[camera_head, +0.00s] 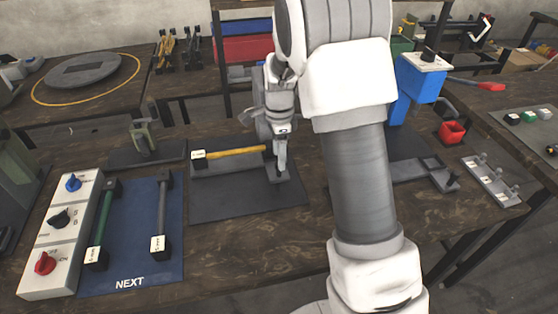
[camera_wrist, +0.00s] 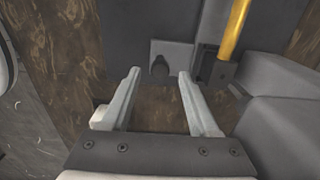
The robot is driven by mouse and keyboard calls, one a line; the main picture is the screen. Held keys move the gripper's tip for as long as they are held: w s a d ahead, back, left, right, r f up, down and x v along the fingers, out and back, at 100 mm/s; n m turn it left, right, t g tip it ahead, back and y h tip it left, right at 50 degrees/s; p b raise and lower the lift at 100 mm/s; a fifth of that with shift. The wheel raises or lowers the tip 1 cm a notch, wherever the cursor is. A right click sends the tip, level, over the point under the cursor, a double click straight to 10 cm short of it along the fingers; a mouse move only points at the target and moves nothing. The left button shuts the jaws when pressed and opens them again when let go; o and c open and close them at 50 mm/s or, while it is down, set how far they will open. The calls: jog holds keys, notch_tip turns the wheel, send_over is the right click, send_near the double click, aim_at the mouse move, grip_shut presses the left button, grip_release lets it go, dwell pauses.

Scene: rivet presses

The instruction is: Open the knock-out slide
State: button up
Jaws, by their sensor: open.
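A small light-grey plate with a dark knob, which looks like the knock-out slide (camera_wrist: 180,54), lies by the dark base in the wrist view. Its knob (camera_wrist: 159,66) appears between the tips of my gripper (camera_wrist: 159,76). The two fingers are apart with nothing clamped between them. I cannot tell how deep the knob sits between them. In the head view my gripper (camera_head: 281,168) points down at the right end of the grey fixture (camera_head: 228,178). The slide is mostly hidden there by my gripper.
A blue mat (camera_head: 131,262) with two bars and a switch panel (camera_head: 57,235) lie left.

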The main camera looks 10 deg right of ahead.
jog(key=shift+f, duration=0.95)
jog(key=shift+c, duration=0.2)
grip_shut()
dwell(0.6)
